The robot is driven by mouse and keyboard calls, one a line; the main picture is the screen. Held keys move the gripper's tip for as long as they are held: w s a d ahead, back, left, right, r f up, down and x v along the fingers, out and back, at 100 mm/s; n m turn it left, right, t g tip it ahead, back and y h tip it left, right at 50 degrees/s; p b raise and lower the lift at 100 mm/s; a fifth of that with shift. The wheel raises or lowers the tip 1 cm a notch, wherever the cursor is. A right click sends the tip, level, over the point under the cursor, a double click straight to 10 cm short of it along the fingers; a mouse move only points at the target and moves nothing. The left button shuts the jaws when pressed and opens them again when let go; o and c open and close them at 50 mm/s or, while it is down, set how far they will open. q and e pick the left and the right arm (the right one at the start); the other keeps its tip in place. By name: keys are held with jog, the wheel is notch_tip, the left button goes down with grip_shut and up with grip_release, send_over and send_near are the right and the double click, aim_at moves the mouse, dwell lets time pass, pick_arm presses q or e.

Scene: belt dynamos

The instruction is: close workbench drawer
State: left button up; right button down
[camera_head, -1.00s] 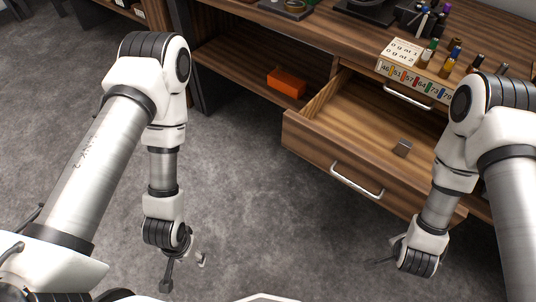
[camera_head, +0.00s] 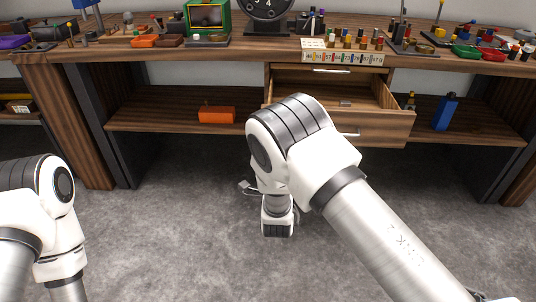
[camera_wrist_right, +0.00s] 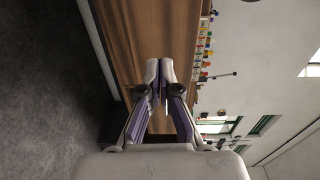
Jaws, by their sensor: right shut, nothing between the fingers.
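The workbench drawer (camera_head: 388,129) stands pulled out below the bench top in the head view, its inside partly visible and a small grey thing lying in it. Its front carries a metal handle (camera_head: 352,134), and my right arm covers the left part of the front. My right gripper (camera_head: 246,186) is low in front of the bench, to the left of the drawer front and mostly hidden by its wrist. In the right wrist view my right gripper (camera_wrist_right: 160,72) is shut and empty, its tips before brown wood (camera_wrist_right: 150,25). My left gripper is out of view.
An orange box (camera_head: 216,114) lies on the lower shelf left of the drawer, and a blue bottle (camera_head: 445,112) stands to its right. The grey floor before the bench is clear.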

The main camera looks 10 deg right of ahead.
jog(key=a+b+x, duration=0.1)
jog(key=b+x, duration=1)
jog(key=x, duration=0.3)
jog(key=shift+w, duration=0.45)
jog(key=shift+f, duration=0.1)
